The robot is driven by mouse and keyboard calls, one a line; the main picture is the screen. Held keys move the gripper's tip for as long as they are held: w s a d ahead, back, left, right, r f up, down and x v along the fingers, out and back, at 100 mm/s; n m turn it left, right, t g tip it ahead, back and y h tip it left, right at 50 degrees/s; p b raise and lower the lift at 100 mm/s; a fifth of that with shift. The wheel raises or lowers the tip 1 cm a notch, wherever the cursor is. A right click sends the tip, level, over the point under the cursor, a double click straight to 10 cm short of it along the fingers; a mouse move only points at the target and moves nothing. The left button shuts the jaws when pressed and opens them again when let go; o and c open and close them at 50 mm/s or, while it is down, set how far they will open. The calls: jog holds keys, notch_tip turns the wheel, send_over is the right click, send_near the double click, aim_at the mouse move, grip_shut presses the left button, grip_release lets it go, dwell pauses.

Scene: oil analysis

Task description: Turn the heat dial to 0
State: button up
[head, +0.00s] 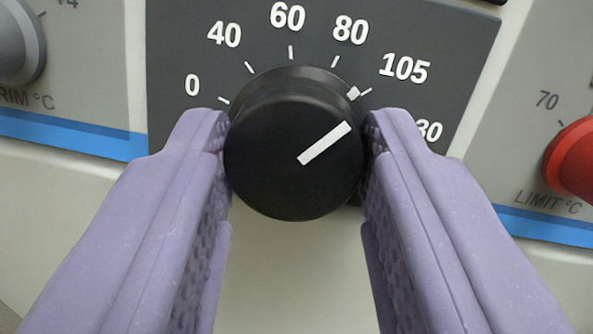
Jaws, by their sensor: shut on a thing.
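The heat dial is a round black knob (280,186) with a white pointer line, in the middle of the head view. The pointer slants up to the right, toward the tick near 105. A dark scale plate (180,50) behind it carries the marks 0, 40, 60, 80, 105 and a partly hidden one ending in 30. The 0 mark (192,85) is at the knob's upper left. My gripper (297,150) has two purple fingers, shut on the knob, one on its left side and one on its right.
A red knob (575,160) marked LIMIT °C is at the right edge. A grey knob (18,40) marked as a trim in °C is at the upper left. A blue stripe (75,134) crosses the pale panel. The panel below the dial is bare.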

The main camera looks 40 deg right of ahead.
jog(key=n, duration=0.3)
jog(key=n+y, duration=0.1)
jog(key=n, duration=0.3)
jog(key=shift+r+y, duration=0.15)
jog(key=shift+y, duration=0.15)
jog(key=n+y, duration=0.1)
jog(key=n, duration=0.4)
jog(key=shift+d+r+n+g, duration=0.1)
jog(key=shift+n+g, duration=0.2)
jog(key=shift+n, duration=0.1)
jog(key=n+g, duration=0.1)
jog(key=n, duration=0.4)
jog(key=n+g, duration=0.1)
jog(key=n, duration=0.4)
jog(key=o, duration=1.1)
jog(key=shift+w, duration=0.1)
jog(key=shift+c, duration=0.2)
jog(key=shift+r, duration=0.1)
jog(key=shift+b, duration=0.3)
